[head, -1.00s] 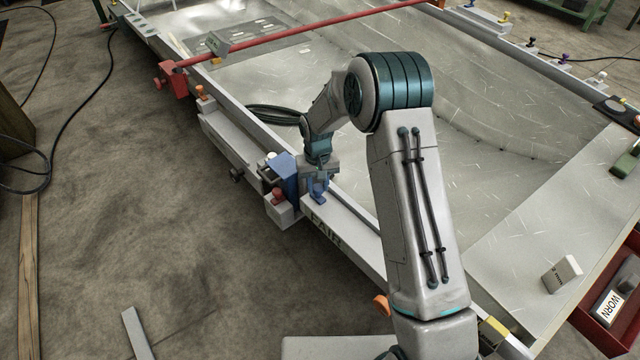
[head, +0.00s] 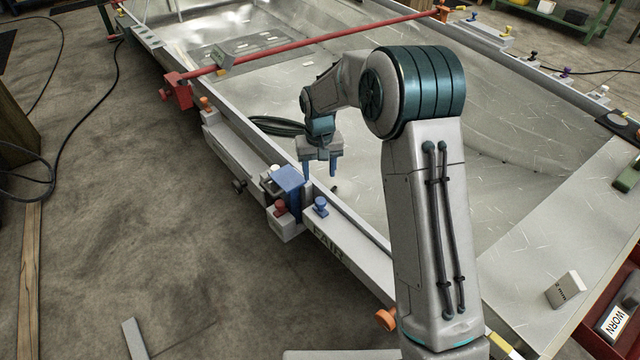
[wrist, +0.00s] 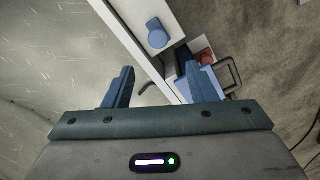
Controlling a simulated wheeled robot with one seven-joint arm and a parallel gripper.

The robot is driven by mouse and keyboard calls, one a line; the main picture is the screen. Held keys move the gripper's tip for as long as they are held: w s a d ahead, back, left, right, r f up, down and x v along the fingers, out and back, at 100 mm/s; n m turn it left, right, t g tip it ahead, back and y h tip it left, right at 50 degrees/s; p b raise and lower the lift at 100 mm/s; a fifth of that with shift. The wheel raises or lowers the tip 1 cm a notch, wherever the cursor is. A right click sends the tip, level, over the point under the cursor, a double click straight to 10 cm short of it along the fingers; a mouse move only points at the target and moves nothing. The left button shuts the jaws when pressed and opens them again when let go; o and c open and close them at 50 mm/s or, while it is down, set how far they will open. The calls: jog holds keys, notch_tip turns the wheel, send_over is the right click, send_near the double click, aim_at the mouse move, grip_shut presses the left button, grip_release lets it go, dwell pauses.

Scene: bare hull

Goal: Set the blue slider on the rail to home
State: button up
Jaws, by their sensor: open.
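A blue block (head: 290,181) sits on the rail assembly along the hull's near left edge. It also shows in the wrist view (wrist: 184,62), partly behind a finger. A small round blue knob (head: 320,206) stands upright on the pale ledge just right of the block; it also shows in the wrist view (wrist: 157,36). I cannot tell which of the two is the slider, and no home mark can be made out. My gripper (head: 320,168) is open and empty, raised above and behind the knob, touching neither. Its fingers also show in the wrist view (wrist: 160,74).
A red knob (head: 280,208) and a white knob (head: 274,169) are beside the block. A red bar (head: 300,43) crosses the hull farther back. Black coiled cable (head: 275,126) lies inside the hull edge. The pale ledge carries a FAIR label (head: 328,243).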

jog(key=shift+r, duration=1.7)
jog(key=s+d+r+m+t+p, duration=0.1)
jog(key=s+d+r+p, duration=0.1)
jog(key=s+d+r, duration=0.35)
jog(key=s+d+r+p, duration=0.2)
jog(key=s+d+r, duration=0.1)
jog(key=s+r, duration=0.5)
jog(key=s+d+r+t+p, duration=0.1)
jog(key=s+d+r+p, duration=0.1)
jog(key=s, duration=0.6)
jog(key=s+d+r+m+p, duration=0.1)
jog(key=s+d+r+p, duration=0.1)
jog(key=s, duration=0.6)
jog(key=d+r, duration=0.1)
jog(key=d, duration=0.1)
jog(key=shift+s+d+r+t, duration=0.2)
jog(key=shift+d+r+t, duration=0.1)
jog(key=shift+r+t, duration=0.1)
